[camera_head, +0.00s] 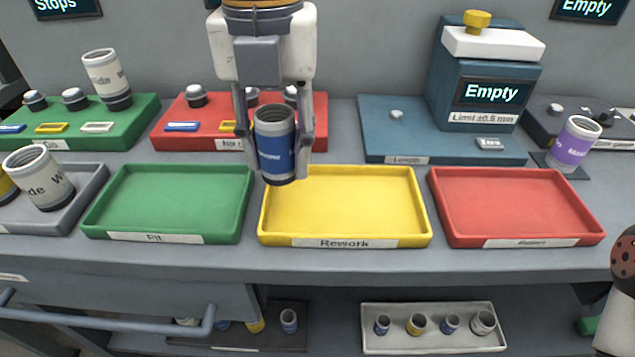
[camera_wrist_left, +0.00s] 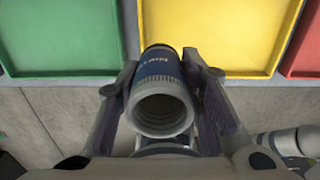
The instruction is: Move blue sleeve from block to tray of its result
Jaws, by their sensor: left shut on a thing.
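My left gripper (camera_head: 273,128) is shut on the blue sleeve (camera_head: 276,150), a grey tube with a blue band. It holds the sleeve upright or nearly so, in front of the red block (camera_head: 318,120) and by the back left of the yellow Rework tray (camera_head: 345,243). In the left wrist view the blue sleeve (camera_wrist_left: 160,95) sits between both fingers, its open end facing the camera. The green tray (camera_head: 168,238) and red tray (camera_head: 517,241) are empty, as is the yellow one. My right gripper is not visible.
A green block (camera_head: 140,110) at left bears a white sleeve (camera_head: 105,75). A grey tray (camera_head: 90,190) holds another white sleeve (camera_head: 40,178). A gauge reading Empty (camera_head: 490,85) stands at back right, near a purple sleeve (camera_head: 573,145). A shelf tray (camera_head: 435,340) below holds small sleeves.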

